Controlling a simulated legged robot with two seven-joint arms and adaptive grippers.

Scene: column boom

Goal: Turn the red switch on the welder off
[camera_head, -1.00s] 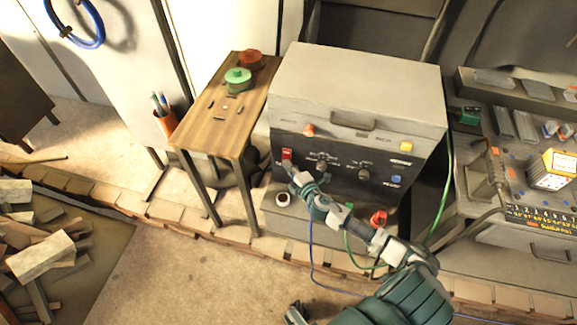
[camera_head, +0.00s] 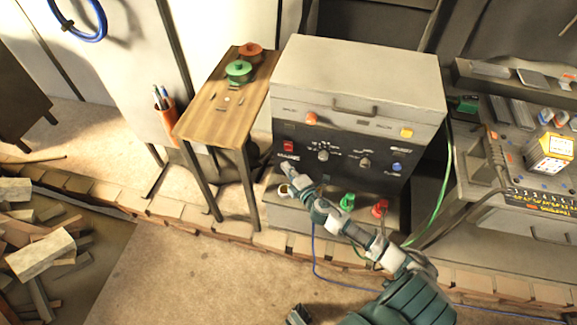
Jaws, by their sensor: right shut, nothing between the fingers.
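The welder (camera_head: 355,75) is a grey box with a dark front panel, standing behind my right arm. Its red switch (camera_head: 288,146) is at the upper left of the panel and is fully visible; its exact position is too small to tell. My right gripper (camera_head: 287,170) is shut and empty, a little below the switch and apart from it in the picture. A small dark piece at the bottom edge may be part of my left arm, but the left gripper cannot be made out.
A narrow wooden table (camera_head: 228,100) with green and red round items stands left of the welder. Green (camera_head: 347,202) and red (camera_head: 380,208) connectors with cables sit below the panel. A cluttered bench (camera_head: 500,190) is at right. Wood pieces (camera_head: 40,255) lie at lower left.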

